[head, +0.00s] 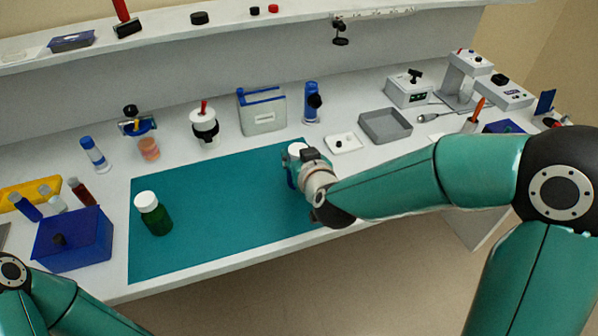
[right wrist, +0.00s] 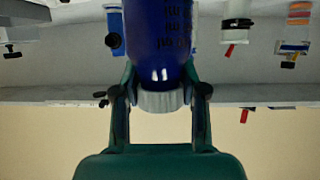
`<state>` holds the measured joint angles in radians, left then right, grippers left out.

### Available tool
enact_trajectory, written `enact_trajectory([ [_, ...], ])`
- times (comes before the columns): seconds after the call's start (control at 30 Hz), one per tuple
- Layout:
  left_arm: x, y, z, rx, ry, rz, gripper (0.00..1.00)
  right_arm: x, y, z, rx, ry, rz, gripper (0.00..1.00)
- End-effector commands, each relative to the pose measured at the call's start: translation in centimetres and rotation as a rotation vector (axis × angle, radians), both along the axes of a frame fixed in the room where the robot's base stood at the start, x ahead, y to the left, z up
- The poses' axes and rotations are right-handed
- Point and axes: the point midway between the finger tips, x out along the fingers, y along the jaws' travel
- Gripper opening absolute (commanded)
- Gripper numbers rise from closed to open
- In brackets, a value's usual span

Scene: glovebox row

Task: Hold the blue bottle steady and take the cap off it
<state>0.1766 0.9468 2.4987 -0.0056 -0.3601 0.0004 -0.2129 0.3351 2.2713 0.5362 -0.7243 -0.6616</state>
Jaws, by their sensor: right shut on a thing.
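The blue bottle (head: 291,178) with a white cap (head: 297,148) is at the right part of the teal mat (head: 200,245), mostly hidden behind my right gripper (head: 304,166). It looks upright; its base is hard to see. In the right wrist view, which is upside down, the blue bottle (right wrist: 158,35) fills the top middle, with dark print. Its ribbed white cap (right wrist: 160,102) is on it. The fingers of my right gripper (right wrist: 160,78) are shut on the bottle's sides close to the cap. Of my left arm only links show at the lower left; its gripper is out of view.
A green bottle (head: 155,217) with a white cap stands on the mat's left. A blue box (head: 72,240) is left of the mat. A grey tray (head: 385,126) and a small white dish (head: 344,143) lie behind my right arm. The mat's middle is clear.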

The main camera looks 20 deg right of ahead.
Motion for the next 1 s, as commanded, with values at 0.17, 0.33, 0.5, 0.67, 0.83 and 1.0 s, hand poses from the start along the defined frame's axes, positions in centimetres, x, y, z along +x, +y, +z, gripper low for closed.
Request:
enact_trajectory([
  [0.17,0.0,0.0,-0.5,0.0,0.0,0.0,0.4,-0.1,0.0,-2.4,-0.001,0.005,0.0,0.0],
  [0.33,0.0,0.0,-0.8,0.0,0.0,0.0,0.4,0.0,0.0,-4.2,0.0,0.002,0.001,0.0],
  [0.5,0.0,0.0,-0.7,0.0,0.0,0.0,0.4,0.0,0.0,-4.2,0.001,-0.001,0.0,0.0],
  [0.67,0.0,0.0,-0.8,0.0,0.0,0.0,0.4,-0.1,0.0,-4.3,0.001,0.001,0.0,0.45],
  [0.83,0.0,0.0,-0.8,0.0,0.0,0.0,0.4,-0.1,0.0,-4.3,0.001,0.001,0.0,0.67],
  [1.0,0.0,0.0,-0.8,0.0,0.0,0.0,0.4,-0.1,-0.1,-4.3,0.001,0.001,0.0,0.67],
])
